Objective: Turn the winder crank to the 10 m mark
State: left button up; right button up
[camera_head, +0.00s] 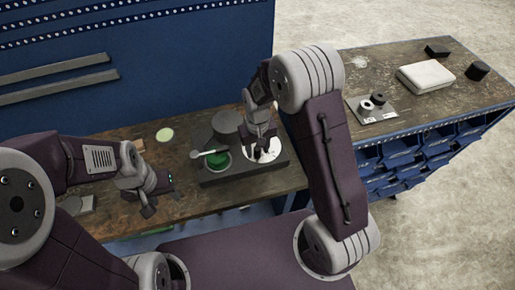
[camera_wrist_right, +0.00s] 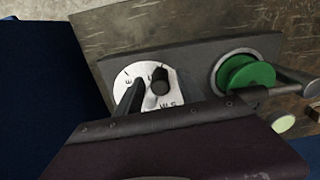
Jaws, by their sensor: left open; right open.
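The winder has a dark base (camera_head: 245,178) on the workbench. A white dial (camera_head: 274,152) with marks sits on its right part and a green spool (camera_head: 217,161) on its left part. In the right wrist view the dial (camera_wrist_right: 128,75) shows black markings and a dark upright crank knob (camera_wrist_right: 160,86). My right gripper (camera_head: 262,142) is over the dial, open, with its fingers on either side of the knob; I cannot tell whether they touch it. The fingers partly hide the dial. My left gripper (camera_head: 147,197) is open and empty, left of the winder.
A dark cylinder (camera_head: 227,121) stands behind the spool, and a pale green disc (camera_head: 165,134) lies at the back left. A grey rod with a pale end (camera_head: 208,153) reaches over the spool. A second bench at right holds a white box (camera_head: 425,76) and small dark parts.

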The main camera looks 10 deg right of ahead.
jog(key=shift+w+f, duration=0.1)
jog(key=shift+w, duration=0.05)
jog(key=c, duration=0.4)
grip_shut()
dwell(0.8)
